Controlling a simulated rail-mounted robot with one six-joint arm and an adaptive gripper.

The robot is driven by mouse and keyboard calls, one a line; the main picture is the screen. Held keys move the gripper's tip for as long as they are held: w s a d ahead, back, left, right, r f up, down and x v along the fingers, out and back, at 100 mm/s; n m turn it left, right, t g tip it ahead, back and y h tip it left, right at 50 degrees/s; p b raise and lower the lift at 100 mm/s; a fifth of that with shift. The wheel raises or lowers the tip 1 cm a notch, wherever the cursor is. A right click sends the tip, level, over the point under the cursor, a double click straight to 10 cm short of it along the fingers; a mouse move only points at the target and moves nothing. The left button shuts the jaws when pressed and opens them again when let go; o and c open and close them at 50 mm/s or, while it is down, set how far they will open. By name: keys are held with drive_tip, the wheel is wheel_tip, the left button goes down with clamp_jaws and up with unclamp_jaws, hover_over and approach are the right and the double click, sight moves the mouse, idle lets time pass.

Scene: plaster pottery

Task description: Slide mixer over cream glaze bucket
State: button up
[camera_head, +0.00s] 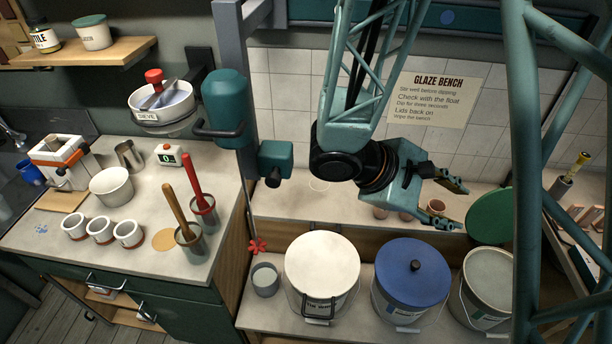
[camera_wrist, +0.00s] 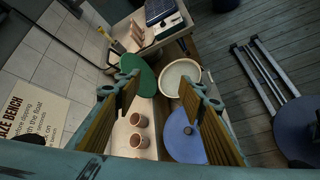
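A teal mixer (camera_head: 225,100) with a black bar handle (camera_head: 219,130) hangs on an upright column at the left end of the glaze bench. A smaller teal box (camera_head: 276,158) with a black knob sits lower beside it. A bucket with a cream top (camera_head: 321,262) stands in front of the bench, right of the column; I cannot tell whether the top is glaze or a lid. My gripper (camera_head: 457,205) is open and empty, well right of the mixer, above and behind the blue-lidded bucket. Its spread fingers (camera_wrist: 160,85) also show in the wrist view.
A blue-lidded bucket (camera_head: 412,270) and an open bucket (camera_head: 490,280) stand right of the cream one. A green disc (camera_head: 490,215) leans behind. A small grey pail (camera_head: 265,279) stands left. Terracotta cups (camera_wrist: 139,130) stand on the bench below my gripper.

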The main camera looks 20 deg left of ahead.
drive_tip(key=s+a+n+t+p, duration=0.2)
drive_tip(key=a+n+t, duration=0.4)
drive_tip(key=a, duration=0.6)
drive_tip(key=n+t+y+p, duration=0.4)
drive_tip(key=n+t+y, duration=0.1)
drive_tip(key=n+y, duration=0.95)
approach(271, 184)
drive_tip(key=shift+s+f+n+h, duration=0.1)
drive_tip(key=shift+s+n+h, duration=0.25)
drive_tip(key=shift+s, duration=0.85)
drive_tip(key=shift+w+t, duration=0.1)
drive_tip(key=shift+t, duration=0.2)
drive_tip(key=shift+p+x, duration=1.55)
drive_tip(key=shift+x, duration=5.2)
drive_tip(key=shift+d+f, duration=0.1)
drive_tip(key=shift+d, duration=0.05)
drive_tip(key=c, duration=1.2)
drive_tip(key=shift+o, duration=0.2)
